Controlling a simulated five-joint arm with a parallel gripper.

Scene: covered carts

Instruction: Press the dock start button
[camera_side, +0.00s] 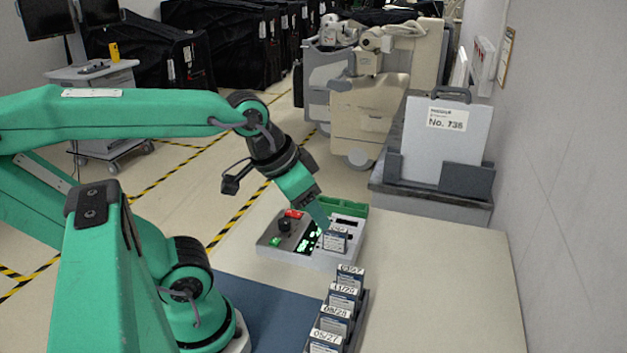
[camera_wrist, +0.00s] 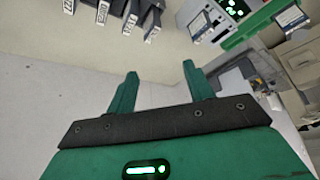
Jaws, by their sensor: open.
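The dock (camera_side: 264,246) is a grey box on the table, with a green button (camera_side: 275,241), a black knob (camera_side: 284,226), a red part (camera_side: 293,214) and a green-lit screen (camera_side: 308,240). Which part is the start button is not labelled legibly. A labelled cartridge (camera_side: 335,241) stands upright at the dock's right part. My gripper (camera_wrist: 158,76) is open, with nothing between its fingers. In the side view its green end shows over the dock, right of the buttons; whether it touches anything is unclear. The dock also shows at the upper right in the wrist view (camera_wrist: 222,36).
A dark rack (camera_side: 360,318) with several labelled cartridges (camera_side: 342,301) stands in front of the dock. A green tray (camera_side: 350,209) lies behind it. A grey stand (camera_side: 436,182) holds a panel marked No. 736 (camera_side: 446,140). The table's right side (camera_side: 440,290) is clear.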

